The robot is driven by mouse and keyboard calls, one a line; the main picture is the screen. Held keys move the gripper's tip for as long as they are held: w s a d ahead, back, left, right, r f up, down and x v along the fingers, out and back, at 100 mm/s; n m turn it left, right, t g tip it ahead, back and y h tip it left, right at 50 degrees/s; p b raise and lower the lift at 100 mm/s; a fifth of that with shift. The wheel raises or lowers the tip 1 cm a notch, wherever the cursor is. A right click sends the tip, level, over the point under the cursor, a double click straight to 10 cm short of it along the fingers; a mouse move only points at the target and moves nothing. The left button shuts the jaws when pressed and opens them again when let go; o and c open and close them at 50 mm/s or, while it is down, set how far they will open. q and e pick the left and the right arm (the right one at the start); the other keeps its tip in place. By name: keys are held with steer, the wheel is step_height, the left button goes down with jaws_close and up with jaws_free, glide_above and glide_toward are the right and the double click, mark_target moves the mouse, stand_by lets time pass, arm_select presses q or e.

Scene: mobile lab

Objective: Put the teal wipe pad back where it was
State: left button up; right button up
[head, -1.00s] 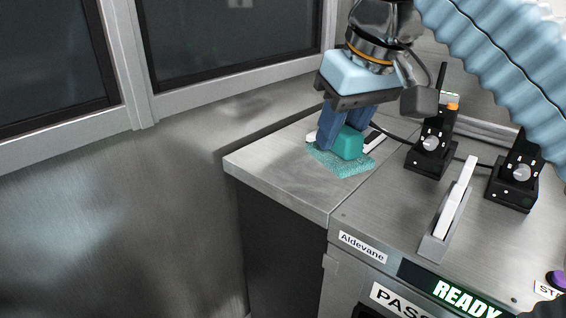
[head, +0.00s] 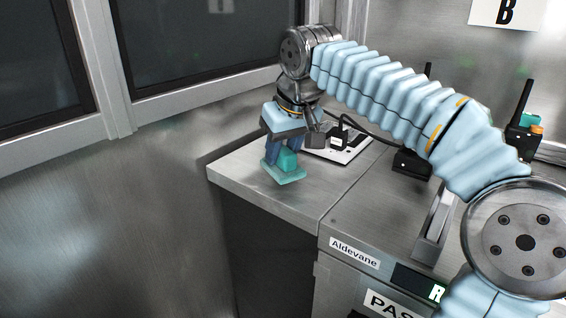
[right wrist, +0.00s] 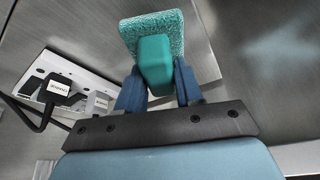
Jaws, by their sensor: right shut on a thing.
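The teal wipe pad (head: 284,172) has a block-shaped grip on a flat textured base. It is at the left part of the metal counter (head: 240,177) in the head view, near the counter's left edge. My right gripper (head: 284,157) is shut on the block of the pad from above. In the right wrist view the pad (right wrist: 155,60) shows between the two blue fingers (right wrist: 160,88), its textured base beyond them. I cannot tell whether the base touches the counter or hangs just above it. My left gripper is not in view.
A white panel (head: 350,153) with plugs and a black cable lies right of the pad, close to my gripper; it also shows in the right wrist view (right wrist: 62,62). Black radio-like units and an upright lever plate (head: 432,238) stand farther right. Bare counter lies in front of the pad.

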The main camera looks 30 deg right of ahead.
step_height(320, 180, down, 3)
steer(key=shift+s+r, duration=0.1)
steer(key=shift+r, duration=0.1)
steer(key=o, duration=1)
steer(key=p+v, duration=0.2)
steer(key=v, duration=1)
